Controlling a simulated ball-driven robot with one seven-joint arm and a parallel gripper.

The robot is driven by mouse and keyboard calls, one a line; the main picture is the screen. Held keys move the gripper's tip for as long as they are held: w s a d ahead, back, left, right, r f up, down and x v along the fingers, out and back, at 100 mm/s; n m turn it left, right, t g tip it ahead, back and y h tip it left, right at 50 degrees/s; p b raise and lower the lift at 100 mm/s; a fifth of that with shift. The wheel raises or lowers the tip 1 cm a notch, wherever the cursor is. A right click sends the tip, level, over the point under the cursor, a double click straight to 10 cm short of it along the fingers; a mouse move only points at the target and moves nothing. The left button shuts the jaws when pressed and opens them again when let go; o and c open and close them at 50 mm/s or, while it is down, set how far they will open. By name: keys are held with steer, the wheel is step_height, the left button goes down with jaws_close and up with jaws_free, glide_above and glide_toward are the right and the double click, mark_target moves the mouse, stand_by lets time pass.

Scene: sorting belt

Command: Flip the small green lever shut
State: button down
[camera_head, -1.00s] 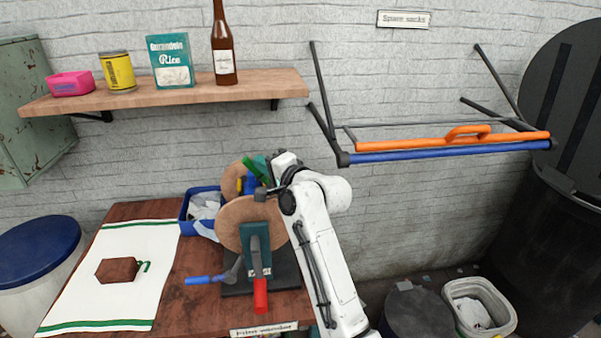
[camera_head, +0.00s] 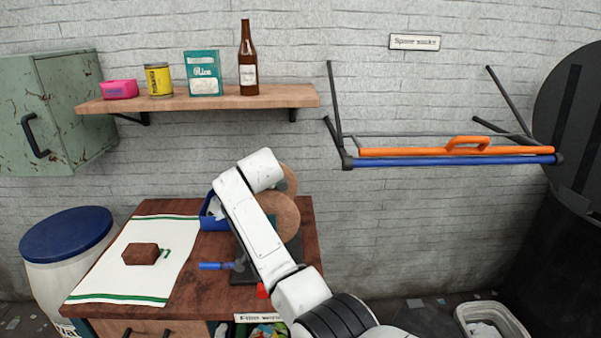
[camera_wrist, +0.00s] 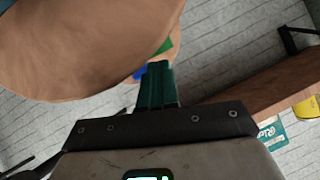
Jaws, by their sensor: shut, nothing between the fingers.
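A bright green piece (camera_wrist: 165,46), which looks like the small green lever, shows in the wrist view at the edge of a large brown disc. A blue part (camera_wrist: 140,73) is just below it. In the head view my arm hides the lever. My gripper (camera_wrist: 158,68) shows in the wrist view as dark green fingers, shut and empty. Its tips point toward the green and blue parts; I cannot tell whether they touch. In the head view my gripper is hidden behind my arm. The brown discs (camera_head: 280,212) stand on the bench, partly behind my arm.
The wooden bench (camera_head: 190,290) carries a white cloth (camera_head: 110,286) with a brown block (camera_head: 140,254), a blue bin (camera_head: 213,222) and a blue-handled tool (camera_head: 212,266). A shelf (camera_head: 200,103) with several goods is above. An orange and blue rack (camera_head: 455,160) juts out at right.

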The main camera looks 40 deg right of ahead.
steer(key=shift+a+f+b, duration=0.2)
steer(key=shift+f+b, duration=0.1)
steer(key=shift+f, duration=0.15)
steer(key=shift+w+a+f, duration=0.1)
steer(key=shift+f, duration=0.1)
steer(key=shift+r, duration=0.1)
steer(key=s+a+r, duration=0.4)
steer(key=s+r, duration=0.3)
steer(key=r, duration=0.2)
steer(key=shift+s+a+r+p, duration=0.3)
steer(key=shift+a+r+p, duration=0.05)
steer(key=shift+a+r, duration=0.05)
stand_by(0.5)
